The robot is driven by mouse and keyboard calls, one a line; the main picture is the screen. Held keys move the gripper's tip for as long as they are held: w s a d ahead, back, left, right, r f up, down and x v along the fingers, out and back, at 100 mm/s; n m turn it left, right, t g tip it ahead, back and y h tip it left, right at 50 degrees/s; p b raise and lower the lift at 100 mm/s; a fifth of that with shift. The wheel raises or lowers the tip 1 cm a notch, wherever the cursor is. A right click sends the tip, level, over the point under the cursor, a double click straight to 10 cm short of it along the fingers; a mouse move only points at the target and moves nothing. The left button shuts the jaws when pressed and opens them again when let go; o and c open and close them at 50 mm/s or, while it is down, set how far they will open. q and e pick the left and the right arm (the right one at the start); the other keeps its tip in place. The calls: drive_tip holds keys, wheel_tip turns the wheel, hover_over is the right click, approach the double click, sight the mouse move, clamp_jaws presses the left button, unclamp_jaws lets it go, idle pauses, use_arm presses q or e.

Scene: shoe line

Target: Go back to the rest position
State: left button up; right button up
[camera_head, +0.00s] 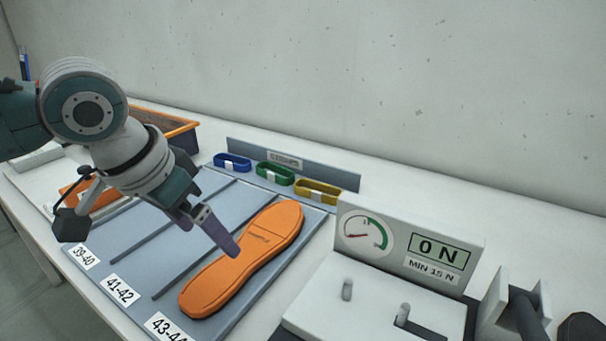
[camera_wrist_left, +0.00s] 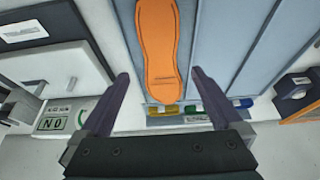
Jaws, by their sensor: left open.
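My left gripper (camera_head: 222,240) comes in from the left above the rack and shows side-on, its purple fingers over the orange insole (camera_head: 245,262). In the left wrist view the gripper (camera_wrist_left: 160,75) has its two fingers wide apart with nothing held between them. The insole (camera_wrist_left: 158,45) lies flat in the 43-44 lane of the grey rack (camera_head: 125,262), apart from the fingers. My right gripper is not clearly in view.
Blue (camera_head: 232,162), green (camera_head: 275,174) and yellow (camera_head: 317,191) bands sit at the rack's back. A tester with a gauge (camera_head: 366,235) reading 0 N stands to the right. An orange-rimmed crate (camera_head: 172,122) is behind my left arm. A wall closes the back.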

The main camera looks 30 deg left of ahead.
use_arm(q)
drive_tip(key=shift+s+r, duration=0.2)
drive_tip(key=shift+r, duration=0.2)
drive_tip(key=s+d+m+h+p, duration=0.15)
drive_tip(key=s+d+p, duration=0.25)
drive_tip(key=s+d, duration=0.65)
drive_tip(key=s+r+g+y+p, duration=0.1)
drive_tip(key=s+r+y+p, duration=0.1)
drive_tip(key=s+r+p, duration=0.35)
wheel_tip(320, 180, up, 37)
drive_tip(key=s+p, duration=0.1)
drive_tip(key=p, duration=3.3)
drive_tip(key=shift+s+r+p, duration=0.2)
drive_tip(key=shift+s+p, duration=0.1)
drive_tip(key=shift+p, duration=0.05)
drive_tip(key=shift+n, duration=0.25)
